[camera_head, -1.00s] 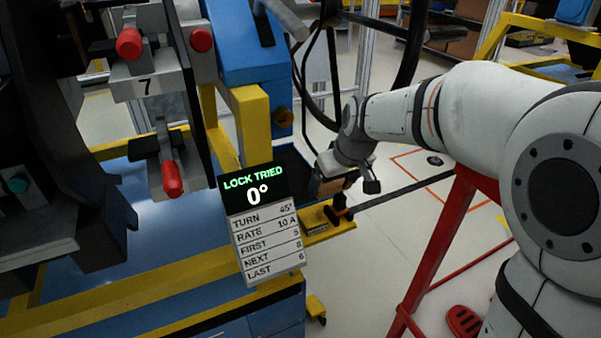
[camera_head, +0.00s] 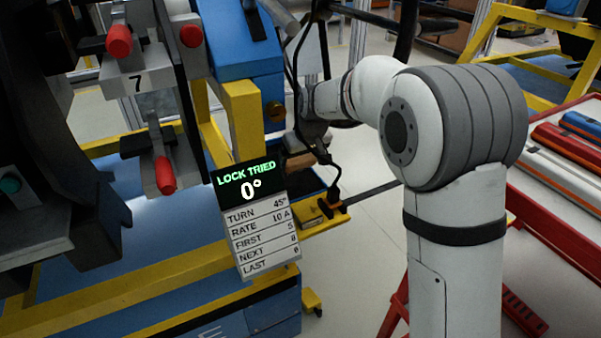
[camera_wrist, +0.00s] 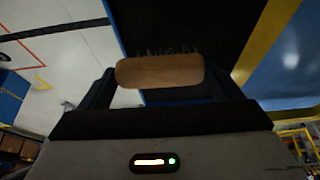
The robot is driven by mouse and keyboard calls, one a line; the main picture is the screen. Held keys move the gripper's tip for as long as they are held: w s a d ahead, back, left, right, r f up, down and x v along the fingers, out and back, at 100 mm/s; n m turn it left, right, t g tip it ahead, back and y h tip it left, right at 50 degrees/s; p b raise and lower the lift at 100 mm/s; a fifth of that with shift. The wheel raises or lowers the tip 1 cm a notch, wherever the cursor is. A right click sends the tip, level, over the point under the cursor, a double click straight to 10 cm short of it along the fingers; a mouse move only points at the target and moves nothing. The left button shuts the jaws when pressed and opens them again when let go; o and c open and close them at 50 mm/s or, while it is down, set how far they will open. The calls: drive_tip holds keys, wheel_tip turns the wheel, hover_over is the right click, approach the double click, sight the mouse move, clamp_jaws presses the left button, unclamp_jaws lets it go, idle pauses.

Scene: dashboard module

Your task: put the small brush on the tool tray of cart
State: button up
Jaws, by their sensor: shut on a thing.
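The small brush (camera_wrist: 160,71) has a brown wooden body, with dark bristles faintly visible beyond it in the wrist view. My gripper (camera_wrist: 160,82) is shut on it, one dark finger at each end. In the head view my gripper (camera_head: 304,150) is behind the blue and yellow frame, partly hidden, with the brown brush (camera_head: 299,161) below it. A dark, flat tray-like surface (camera_head: 302,187) lies under the brush; it fills the upper middle of the wrist view (camera_wrist: 200,25). The brush appears above it; I cannot tell whether they touch.
A yellow bracket with a black part (camera_head: 322,211) sits just right of the dark surface. A sign reading "LOCK TRIED 0°" (camera_head: 250,215) stands in front. A red table with long cases (camera_head: 570,145) is at the right. Black cables hang near my gripper.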

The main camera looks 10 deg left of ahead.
sight(302, 163)
wheel_tip(302, 163, down, 4)
drive_tip(key=shift+r+b, duration=0.2)
drive_tip(key=shift+b, duration=0.9)
drive_tip(key=shift+r, duration=0.1)
drive_tip(key=o, duration=0.8)
drive_tip(key=shift+r, duration=0.15)
drive_tip(key=p+v, duration=0.4)
drive_tip(key=v, duration=0.3)
drive_tip(key=shift+s+r, duration=0.1)
